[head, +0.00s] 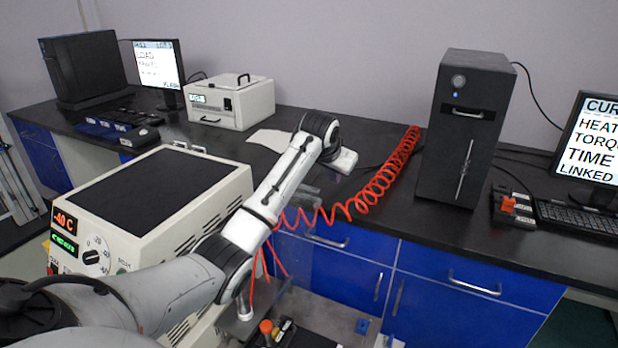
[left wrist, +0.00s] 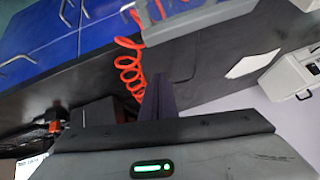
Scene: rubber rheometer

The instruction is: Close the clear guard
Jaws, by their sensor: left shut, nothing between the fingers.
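No clear guard can be made out for certain in either view. A grey bar-like part (left wrist: 200,20) crosses the top of the left wrist view; I cannot tell if it belongs to the guard. A small grey piece (head: 304,192) shows just right of my forearm in the head view, partly hidden by it. My left gripper (left wrist: 158,92) is shut and empty, its dark fingers pointing over the black bench. In the head view my left arm reaches up and right over the bench edge, and its fingers are not clearly seen. My right gripper is in neither view.
A red coiled hose (head: 368,193) hangs close right of my left arm. A black tower cabinet (head: 463,130) stands right of it. A white box instrument (head: 230,102) sits behind, and a large cream unit with a dial (head: 160,205) stands at left. Blue drawers (head: 470,285) front the bench.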

